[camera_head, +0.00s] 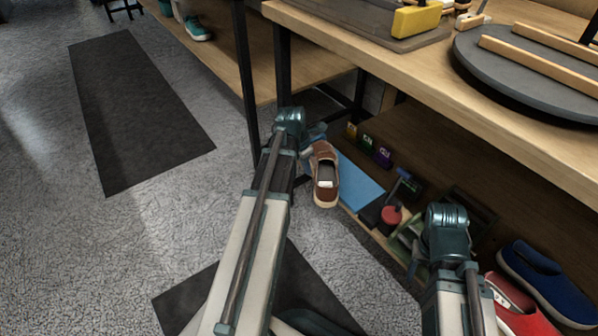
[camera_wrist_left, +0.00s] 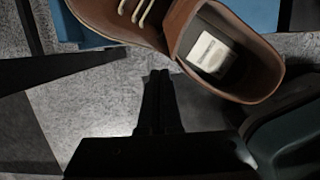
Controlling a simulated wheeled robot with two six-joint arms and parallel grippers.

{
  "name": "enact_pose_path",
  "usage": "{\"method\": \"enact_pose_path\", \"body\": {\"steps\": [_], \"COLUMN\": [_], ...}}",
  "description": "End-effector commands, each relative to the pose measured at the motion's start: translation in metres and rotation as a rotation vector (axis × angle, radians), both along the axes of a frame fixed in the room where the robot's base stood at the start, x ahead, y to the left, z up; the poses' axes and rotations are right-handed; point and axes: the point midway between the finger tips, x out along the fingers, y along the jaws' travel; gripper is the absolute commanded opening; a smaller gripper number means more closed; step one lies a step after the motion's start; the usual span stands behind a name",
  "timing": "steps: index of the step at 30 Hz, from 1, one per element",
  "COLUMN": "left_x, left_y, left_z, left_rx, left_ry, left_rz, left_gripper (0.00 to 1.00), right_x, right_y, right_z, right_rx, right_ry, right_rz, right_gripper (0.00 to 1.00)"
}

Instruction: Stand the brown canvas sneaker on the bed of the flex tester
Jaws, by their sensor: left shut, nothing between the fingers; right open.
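The brown canvas sneaker (camera_head: 325,176) has a pale sole and a white label inside. It is at the lower shelf's front edge, beside a blue mat (camera_head: 358,186), with its heel toward the camera. In the left wrist view the sneaker (camera_wrist_left: 228,50) fills the upper right, with its laces at the top. My left gripper (camera_wrist_left: 158,78) is shut and empty, its fingertips just short of the sneaker's side; contact is unclear. In the head view the left gripper (camera_head: 312,149) is beside the toe end. My right gripper (camera_head: 420,252) is open over the lower shelf. I cannot tell which thing is the flex tester.
The upper bench holds a grey turntable (camera_head: 500,72) with wooden rails and a yellow block (camera_head: 416,20). The lower shelf holds small boxes (camera_head: 366,143), a red round piece (camera_head: 391,214), a blue shoe (camera_head: 545,282) and a red shoe (camera_head: 517,315). The left floor is open.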

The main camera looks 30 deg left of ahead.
Motion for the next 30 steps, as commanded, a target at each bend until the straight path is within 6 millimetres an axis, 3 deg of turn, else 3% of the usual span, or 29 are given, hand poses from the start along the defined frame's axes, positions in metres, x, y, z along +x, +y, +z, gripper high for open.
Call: {"method": "enact_pose_path", "body": {"steps": [3, 17, 27, 30], "left_x": [0.012, 0.019, 0.078, 0.082], "left_y": [-0.004, -0.007, -0.03, -0.033], "left_z": [0.001, 0.001, 0.001, 0.001], "left_rx": [0.0, 0.0, 0.001, 0.0], "left_ry": [0.0, 0.001, 0.001, 0.001], "left_rz": [0.0, 0.0, -0.002, 0.0], "left_gripper": [0.0, 0.0, 0.0, 0.0], "right_x": [0.0, 0.0, 0.0, 0.0], "right_y": [0.0, 0.0, 0.0, 0.0], "right_z": [0.001, 0.001, 0.001, 0.001], "right_rx": [0.0, 0.0, 0.0, 0.0], "right_ry": [0.0, 0.0, 0.0, 0.0], "right_rz": [0.0, 0.0, 0.0, 0.0], "right_gripper": [0.51, 0.51, 0.51, 0.51]}}
